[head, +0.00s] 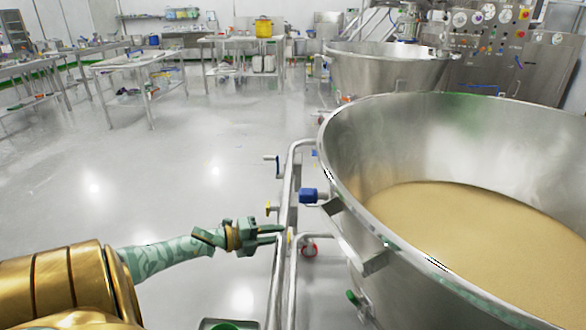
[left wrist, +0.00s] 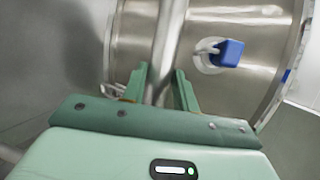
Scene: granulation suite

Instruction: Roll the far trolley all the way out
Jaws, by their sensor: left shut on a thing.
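A large steel bowl trolley (head: 345,150) holding tan powder fills the right of the head view. Its tubular steel push handle (head: 290,180) stands on its left side. My left gripper (head: 274,234) is at this handle, shut on its bar. In the left wrist view the bar (left wrist: 167,40) runs between the two green fingers (left wrist: 160,85), with the steel bowl wall behind. A second steel bowl (head: 380,72) stands farther back. My right gripper is out of view.
A blue knob (head: 309,195) sits on the near bowl's side, close to the handle. Grey floor (head: 190,160) is open to the left. Steel tables (head: 135,62) stand farther back. A control panel (head: 490,50) stands behind the bowls.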

